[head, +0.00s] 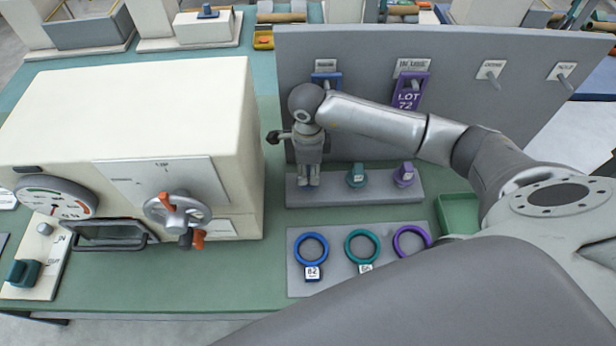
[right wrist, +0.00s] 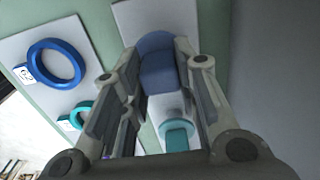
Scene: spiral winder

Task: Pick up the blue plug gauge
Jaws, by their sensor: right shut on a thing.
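My right gripper (head: 309,182) points down over the left end of the grey plug stand (head: 332,198). In the right wrist view its fingers are shut on the blue plug gauge (right wrist: 157,68), which sits between them. In the head view the gripper hides this gauge. I cannot tell whether the gauge still touches the stand. A teal plug gauge (head: 357,176) and a purple plug gauge (head: 404,175) stand to the right on the same stand. My left gripper is not in view.
A grey plate (head: 306,286) in front holds a blue ring (head: 311,249), a teal ring (head: 362,246) and a purple ring (head: 411,241). A cream machine (head: 130,120) stands close on the left. A grey upright panel (head: 440,75) rises behind. A green tray (head: 457,213) is at right.

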